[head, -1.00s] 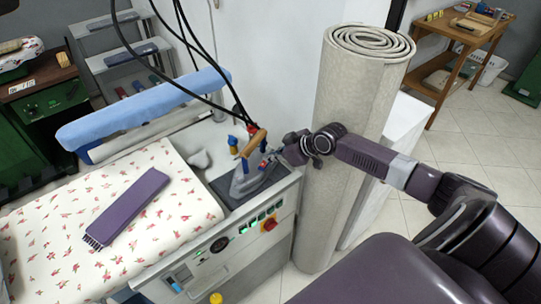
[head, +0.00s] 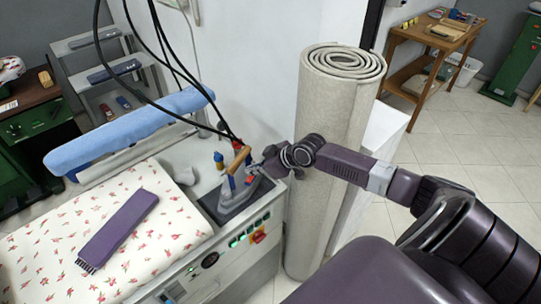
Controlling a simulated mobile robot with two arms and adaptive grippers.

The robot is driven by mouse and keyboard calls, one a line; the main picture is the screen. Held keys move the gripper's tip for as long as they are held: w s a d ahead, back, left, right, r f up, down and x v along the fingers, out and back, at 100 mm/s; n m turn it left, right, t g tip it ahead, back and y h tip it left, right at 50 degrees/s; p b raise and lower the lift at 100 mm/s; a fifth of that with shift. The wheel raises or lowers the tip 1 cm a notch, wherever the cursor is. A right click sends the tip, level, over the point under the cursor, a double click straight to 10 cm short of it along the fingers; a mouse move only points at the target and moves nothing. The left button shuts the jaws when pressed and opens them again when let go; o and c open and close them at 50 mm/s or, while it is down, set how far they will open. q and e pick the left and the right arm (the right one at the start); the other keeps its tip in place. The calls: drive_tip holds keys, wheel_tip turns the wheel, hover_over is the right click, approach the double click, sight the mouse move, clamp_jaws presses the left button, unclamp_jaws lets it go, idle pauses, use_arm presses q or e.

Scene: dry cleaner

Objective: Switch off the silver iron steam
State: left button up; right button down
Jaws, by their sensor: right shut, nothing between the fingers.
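The silver iron (head: 233,189) stands on a dark rest plate (head: 212,205) at the right end of the ironing station. It has a wooden handle (head: 240,158), and cables rise from it. My right gripper (head: 258,173) is at the iron's right side, close to its handle and a small red part. It is shut with nothing held. Whether its tips touch the iron is too small to tell. The station's front panel has green-lit switches (head: 243,237) and a red-and-yellow knob (head: 259,236). My left gripper is out of view.
A rolled grey carpet (head: 325,150) stands upright just right of the station, close behind my right arm. A purple brush (head: 118,228) lies on the floral ironing board (head: 165,255). A blue padded arm (head: 130,130) is behind it. Open tiled floor lies at the right.

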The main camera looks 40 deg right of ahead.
use_arm(q)
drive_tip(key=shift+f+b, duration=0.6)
drive_tip(key=shift+b, duration=0.55)
use_arm(e)
drive_tip(key=v, duration=1)
drive_tip(key=shift+r, duration=0.3)
drive_tip(key=shift+s, duration=0.1)
use_arm(q)
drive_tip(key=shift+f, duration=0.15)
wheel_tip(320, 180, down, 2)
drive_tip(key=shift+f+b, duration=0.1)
drive_tip(key=shift+b, duration=1.1)
use_arm(e)
drive_tip(key=shift+w+d+r, duration=0.2)
drive_tip(key=shift+w+d, duration=0.2)
drive_tip(key=shift+d, duration=0.2)
